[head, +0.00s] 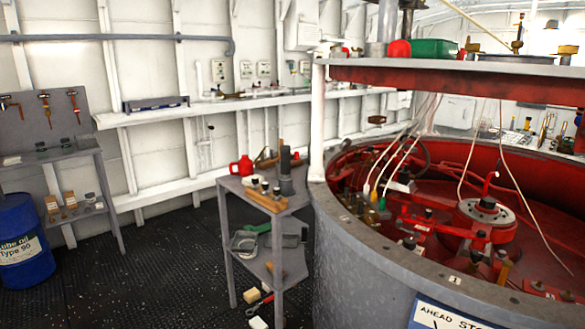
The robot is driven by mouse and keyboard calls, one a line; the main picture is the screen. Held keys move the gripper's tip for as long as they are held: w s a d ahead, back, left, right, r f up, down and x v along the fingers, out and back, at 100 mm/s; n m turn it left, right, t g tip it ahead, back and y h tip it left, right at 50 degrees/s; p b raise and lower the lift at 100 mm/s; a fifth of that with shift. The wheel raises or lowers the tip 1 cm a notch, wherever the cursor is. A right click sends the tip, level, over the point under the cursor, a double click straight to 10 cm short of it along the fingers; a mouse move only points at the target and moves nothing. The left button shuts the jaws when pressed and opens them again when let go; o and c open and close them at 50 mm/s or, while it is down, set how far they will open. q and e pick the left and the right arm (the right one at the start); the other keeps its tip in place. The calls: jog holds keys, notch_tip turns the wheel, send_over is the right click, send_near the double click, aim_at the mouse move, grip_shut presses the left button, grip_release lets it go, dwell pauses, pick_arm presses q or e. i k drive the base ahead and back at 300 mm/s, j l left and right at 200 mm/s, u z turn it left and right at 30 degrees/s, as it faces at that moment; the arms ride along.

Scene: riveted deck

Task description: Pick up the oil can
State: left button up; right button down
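A small red vessel with a side handle (242,167) stands upright on the top shelf of a grey metal stand (228,186) in the middle of the head view. It looks like the oil can, but it is too small to be sure. A dark grey cylinder (286,172) and several small bottles stand to its right on the same shelf. Neither of my grippers is in view.
A blue oil drum (22,243) stands at left beside a grey workbench (70,154). A large round tank with a red interior (355,262) fills the right. Dark floor (150,270) between drum and stand is clear.

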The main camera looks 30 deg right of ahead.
aim_at(245, 166)
jog(key=z, duration=0.4)
jog(key=i+j+z, duration=0.1)
jog(key=z, duration=0.65)
jog(key=i+j+z, duration=0.1)
jog(key=z, duration=0.3)
jog(key=j+z, duration=0.3)
jog(key=z, duration=0.15)
jog(key=i+j+z, duration=0.1)
jog(key=j+z, duration=0.2)
jog(key=z, duration=0.15)
jog(key=j+z, duration=0.15)
jog(key=j, duration=0.65)
jog(key=i+j+u, duration=0.1)
jog(key=j, duration=2.3)
